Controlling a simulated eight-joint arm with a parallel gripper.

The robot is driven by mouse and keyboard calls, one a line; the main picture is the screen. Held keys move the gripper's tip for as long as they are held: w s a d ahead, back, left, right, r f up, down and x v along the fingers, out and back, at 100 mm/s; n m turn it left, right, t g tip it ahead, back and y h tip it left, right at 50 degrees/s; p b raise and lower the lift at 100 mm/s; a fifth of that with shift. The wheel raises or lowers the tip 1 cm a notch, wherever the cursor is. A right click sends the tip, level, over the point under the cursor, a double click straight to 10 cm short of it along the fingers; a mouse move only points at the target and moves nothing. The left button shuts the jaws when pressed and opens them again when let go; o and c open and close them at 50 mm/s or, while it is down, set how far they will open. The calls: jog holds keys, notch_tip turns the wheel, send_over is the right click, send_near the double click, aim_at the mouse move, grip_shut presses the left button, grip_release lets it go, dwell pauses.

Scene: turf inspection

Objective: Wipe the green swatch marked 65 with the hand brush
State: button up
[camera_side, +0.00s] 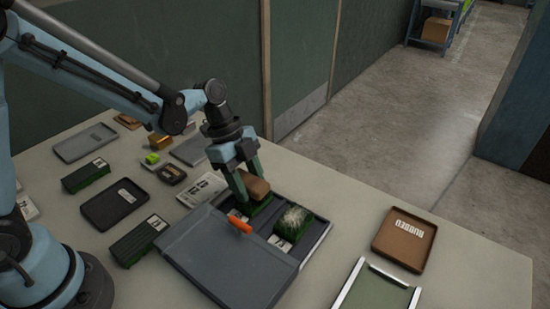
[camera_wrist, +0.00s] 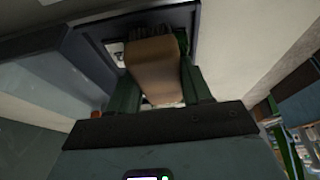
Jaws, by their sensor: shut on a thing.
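My gripper (camera_side: 252,182) is shut on the hand brush (camera_side: 258,187), a brown block. In the wrist view the brush (camera_wrist: 152,65) sits between my two green fingers (camera_wrist: 160,88). The brush is over a green swatch (camera_side: 257,208) in the far-left compartment of a dark grey case (camera_side: 318,238); I cannot tell if its bristles touch. A second green swatch (camera_side: 292,223), with pale fuzz on top, lies in the compartment to the right. White labels lie in front of both swatches; their numbers are not readable, so I cannot tell which is 65.
A brown tray marked RUBBED (camera_side: 405,238) and a silver-framed panel (camera_side: 375,286) are on the right. Dark green labelled blocks (camera_side: 138,241), a black tray (camera_side: 115,205) and a number card (camera_side: 203,187) are left.

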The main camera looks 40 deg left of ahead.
aim_at(267, 187)
jog(key=shift+a, duration=0.85)
jog(key=shift+w, duration=0.35)
jog(key=shift+w+d, duration=0.15)
jog(key=shift+d, duration=0.05)
jog(key=shift+d+r, duration=0.1)
jog(key=shift+d, duration=2.85)
jog(key=shift+a+r, duration=0.1)
jog(key=shift+r, duration=3.9)
